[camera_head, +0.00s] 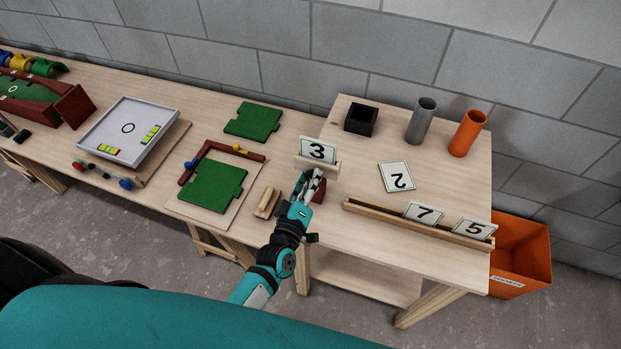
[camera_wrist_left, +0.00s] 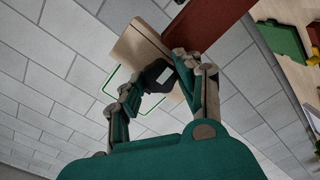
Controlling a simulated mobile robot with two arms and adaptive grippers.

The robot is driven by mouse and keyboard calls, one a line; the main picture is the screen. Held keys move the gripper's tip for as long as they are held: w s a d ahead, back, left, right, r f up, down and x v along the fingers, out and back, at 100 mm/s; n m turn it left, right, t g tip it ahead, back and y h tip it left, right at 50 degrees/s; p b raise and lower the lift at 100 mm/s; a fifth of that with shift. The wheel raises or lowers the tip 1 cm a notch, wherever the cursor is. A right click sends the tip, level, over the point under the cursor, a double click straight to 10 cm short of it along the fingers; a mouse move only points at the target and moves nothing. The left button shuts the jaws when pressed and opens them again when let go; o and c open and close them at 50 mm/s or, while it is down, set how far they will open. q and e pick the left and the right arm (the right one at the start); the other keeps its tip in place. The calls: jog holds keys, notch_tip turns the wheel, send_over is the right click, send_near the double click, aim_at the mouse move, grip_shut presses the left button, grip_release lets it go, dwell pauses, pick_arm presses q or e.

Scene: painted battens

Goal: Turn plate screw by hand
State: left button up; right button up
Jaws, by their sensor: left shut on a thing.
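My left gripper (camera_head: 312,178) is just in front of the holder. In the left wrist view my left gripper (camera_wrist_left: 158,88) is shut on a dark screw knob (camera_wrist_left: 155,73), in front of the pale wooden holder (camera_wrist_left: 143,48). The green-edged plate (camera_wrist_left: 120,82) shows behind the fingers. The knob's shaft and its contact with the plate are hidden. My right gripper is in neither view.
A dark red block (camera_head: 320,192) stands close to my left gripper. A long wooden rail (camera_head: 380,217) holds plates 7 (camera_head: 424,212) and 5 (camera_head: 474,229). Grey (camera_head: 421,122) and orange (camera_head: 466,134) cylinders stand behind.

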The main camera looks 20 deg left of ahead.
pick_arm(q)
jog(key=shift+f, duration=0.1)
dwell(0.5)
jog(key=o, duration=1.1)
jog(key=shift+o, duration=0.2)
jog(key=s, duration=1.2)
jog(key=shift+a, duration=0.15)
